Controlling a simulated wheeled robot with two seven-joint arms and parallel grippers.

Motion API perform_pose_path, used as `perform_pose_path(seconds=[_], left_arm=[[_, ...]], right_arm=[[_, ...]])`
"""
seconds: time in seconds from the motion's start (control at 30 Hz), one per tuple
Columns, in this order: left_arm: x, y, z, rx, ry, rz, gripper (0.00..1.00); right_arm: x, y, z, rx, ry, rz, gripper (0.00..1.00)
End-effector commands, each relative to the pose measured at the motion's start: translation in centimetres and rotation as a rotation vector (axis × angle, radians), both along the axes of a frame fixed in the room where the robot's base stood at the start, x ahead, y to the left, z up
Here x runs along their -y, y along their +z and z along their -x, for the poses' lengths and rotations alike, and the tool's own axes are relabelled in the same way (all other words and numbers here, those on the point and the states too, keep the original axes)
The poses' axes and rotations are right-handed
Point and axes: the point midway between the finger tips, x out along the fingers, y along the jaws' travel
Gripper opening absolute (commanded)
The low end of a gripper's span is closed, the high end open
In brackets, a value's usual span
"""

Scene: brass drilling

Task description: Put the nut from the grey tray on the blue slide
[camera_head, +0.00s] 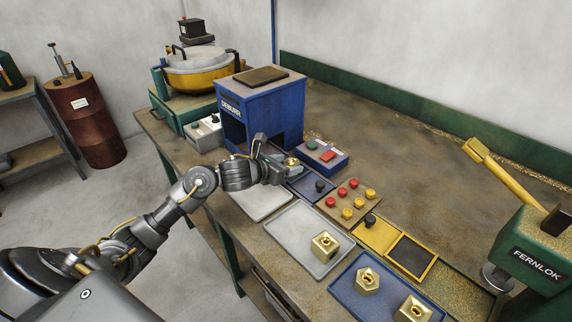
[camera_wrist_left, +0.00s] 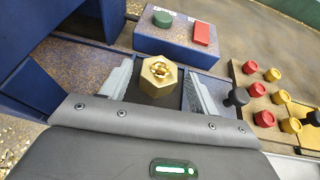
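A brass hex nut (camera_wrist_left: 158,76) stands on the blue slide (camera_head: 301,185) in front of the blue deburring machine (camera_head: 264,112); it also shows in the head view (camera_head: 291,161). My left gripper (camera_wrist_left: 160,82) is over the slide with one finger on each side of this nut. In the left wrist view a gap shows between each finger and the nut, so the gripper looks open around it. A grey tray (camera_head: 284,236) holds another brass nut (camera_head: 325,245) near its right end. My right gripper is not in view.
A button box (camera_head: 319,156) with a green and a red button stands close behind the slide. A black knob (camera_head: 320,186) and a panel of red and yellow buttons (camera_head: 338,204) lie to the right. A blue tray (camera_head: 340,287) holds two more brass parts. A green press (camera_head: 535,250) stands far right.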

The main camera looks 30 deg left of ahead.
Motion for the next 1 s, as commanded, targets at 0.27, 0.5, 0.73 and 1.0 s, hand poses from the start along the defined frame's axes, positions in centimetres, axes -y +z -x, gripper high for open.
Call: perform_pose_path(seconds=[0.27,0.5,0.73,1.0], left_arm=[[0.0,0.1,0.0,0.0,0.0,0.0,0.64],[-0.6,1.0,1.9,0.001,-0.001,-0.005,0.64],[-1.8,2.8,6.4,0.0,-0.001,-0.008,0.64],[-2.7,4.4,10.0,-0.001,0.0,-0.003,0.64]], right_arm=[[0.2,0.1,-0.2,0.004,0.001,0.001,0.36],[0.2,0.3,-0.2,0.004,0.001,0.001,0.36],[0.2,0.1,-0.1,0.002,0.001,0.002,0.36],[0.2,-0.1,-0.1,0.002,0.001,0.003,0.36]])
